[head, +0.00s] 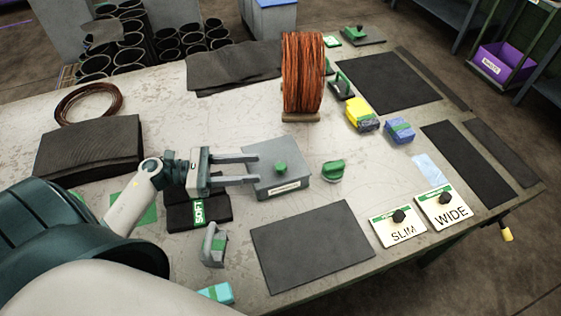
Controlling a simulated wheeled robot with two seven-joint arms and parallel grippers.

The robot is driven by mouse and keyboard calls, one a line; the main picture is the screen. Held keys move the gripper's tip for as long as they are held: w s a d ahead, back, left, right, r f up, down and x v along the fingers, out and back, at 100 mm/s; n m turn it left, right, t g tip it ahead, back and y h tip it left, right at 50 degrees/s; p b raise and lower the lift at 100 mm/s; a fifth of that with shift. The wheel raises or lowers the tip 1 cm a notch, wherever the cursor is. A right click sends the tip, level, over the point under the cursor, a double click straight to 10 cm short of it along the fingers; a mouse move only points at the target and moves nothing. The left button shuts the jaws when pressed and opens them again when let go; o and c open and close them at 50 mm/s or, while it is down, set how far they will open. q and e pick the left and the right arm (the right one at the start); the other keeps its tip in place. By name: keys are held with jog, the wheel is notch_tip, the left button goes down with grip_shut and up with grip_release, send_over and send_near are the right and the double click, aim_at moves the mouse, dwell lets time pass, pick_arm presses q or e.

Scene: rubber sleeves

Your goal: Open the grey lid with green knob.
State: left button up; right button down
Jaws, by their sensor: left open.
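The grey lid (268,158) sits on a low grey box with a white label (285,188) on its front side. Its green knob (281,168) stands up near the middle of the lid. The lid appears closed. My left gripper (258,168) comes in from the left, open, with its two fingers pointing right. The fingertips are at the left part of the lid, to the left of the knob and apart from it. Whether the fingers touch the lid cannot be told. My right gripper is not in view.
A dark block with a green SOFT label (198,212) lies under my left wrist. A green-grey tool (333,170) is right of the box. A black mat (313,246) lies in front. A copper spool (303,75) stands behind. SLIM (398,227) and WIDE (445,209) plates lie at right.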

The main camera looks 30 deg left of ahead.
aim_at(281, 166)
pick_arm(q)
jog(key=x, duration=0.1)
jog(key=p+x, duration=0.1)
jog(key=x, duration=0.1)
jog(key=shift+w+d+r, duration=0.1)
jog(key=shift+d+r, duration=0.05)
jog(key=shift+r, duration=0.1)
jog(key=p+x, duration=0.2)
jog(key=x, duration=0.2)
jog(key=shift+w+d+f, duration=0.1)
jog(key=shift+w+d, duration=0.05)
jog(key=shift+d, duration=0.05)
jog(key=shift+w+d+f, duration=0.1)
jog(key=shift+w+d, duration=0.1)
jog(key=shift+d, duration=0.15)
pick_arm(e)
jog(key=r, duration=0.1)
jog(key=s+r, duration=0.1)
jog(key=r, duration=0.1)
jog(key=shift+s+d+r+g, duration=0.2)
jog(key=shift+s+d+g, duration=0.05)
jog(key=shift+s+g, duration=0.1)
pick_arm(q)
grip_shut()
